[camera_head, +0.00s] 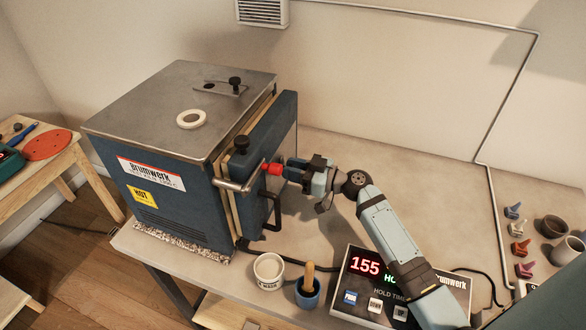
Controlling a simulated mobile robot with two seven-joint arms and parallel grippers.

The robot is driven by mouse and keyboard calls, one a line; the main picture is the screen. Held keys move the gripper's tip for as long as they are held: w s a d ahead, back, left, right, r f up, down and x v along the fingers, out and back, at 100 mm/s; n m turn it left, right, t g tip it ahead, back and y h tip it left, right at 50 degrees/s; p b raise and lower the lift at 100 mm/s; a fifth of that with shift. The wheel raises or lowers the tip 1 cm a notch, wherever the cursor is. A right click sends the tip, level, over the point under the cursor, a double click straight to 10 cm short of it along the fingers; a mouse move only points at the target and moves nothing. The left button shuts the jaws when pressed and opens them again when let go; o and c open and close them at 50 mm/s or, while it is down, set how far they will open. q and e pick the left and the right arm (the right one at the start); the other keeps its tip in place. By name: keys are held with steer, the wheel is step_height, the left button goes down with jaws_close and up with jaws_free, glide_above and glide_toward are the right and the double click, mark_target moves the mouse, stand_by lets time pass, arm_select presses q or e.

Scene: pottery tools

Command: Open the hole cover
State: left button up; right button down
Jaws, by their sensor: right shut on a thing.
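A blue kiln (165,205) with a grey metal top stands on the table. On its top, a small flat metal plate (210,88) with a black knob (235,83) lies near the back, and a white ring (191,119) lies apart from it, nearer the front. I cannot tell which part is the hole cover. The thick front door (284,125) has a metal bar latch (238,184) and a black handle (272,212). My right gripper (279,168) is shut on a red knob (273,169) at the door; its fingertips are hard to make out. My left gripper is not in view.
A control box (357,292) showing 155 sits below my right arm. A white cup (269,268) and a blue pot with a wooden tool (308,291) stand in front of the kiln. Several small cones and cups are at the right. The table behind my arm is clear.

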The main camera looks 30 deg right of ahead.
steer(key=m, duration=0.5)
steer(key=s+a+r+m, duration=0.1)
steer(key=m, duration=0.5)
steer(key=a+r+m, duration=0.1)
steer(key=m, duration=0.4)
steer(key=shift+s+r+m+p, duration=0.15)
steer(key=shift+s+m+p, duration=0.15)
steer(key=shift+s+m, duration=0.1)
stand_by(0.6)
steer(key=c, duration=1)
jaws_free()
steer(key=shift+d, duration=0.1)
